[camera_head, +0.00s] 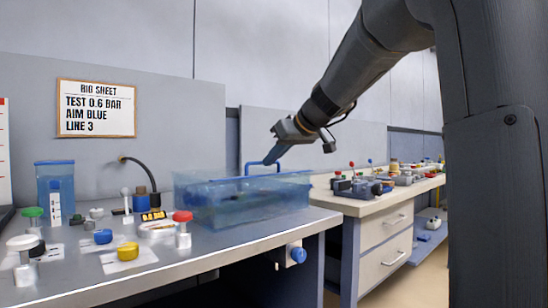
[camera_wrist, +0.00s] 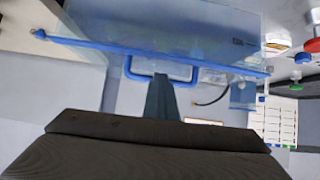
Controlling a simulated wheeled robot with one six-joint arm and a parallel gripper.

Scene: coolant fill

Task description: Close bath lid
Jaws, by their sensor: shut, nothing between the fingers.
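The bath (camera_head: 240,205) is a translucent blue tank on the grey bench in the head view. A blue handle (camera_head: 262,164) stands just above its rim; the wrist view shows the handle (camera_wrist: 133,68) as a loop on a long blue bar (camera_wrist: 210,64) along a clear panel. The clear panel looks like the lid, but its exact angle is hard to read. My gripper (camera_head: 268,160) is shut and empty, pointing down at the handle. In the wrist view its fingers (camera_wrist: 160,82) overlap the handle loop; whether they touch it I cannot tell.
Knobs, including a red-topped one (camera_head: 182,217) and a yellow one (camera_head: 127,251), crowd the bench left of the bath. A blue clear container (camera_head: 55,185) stands behind. A second bench (camera_head: 372,207) with small parts stands to the right.

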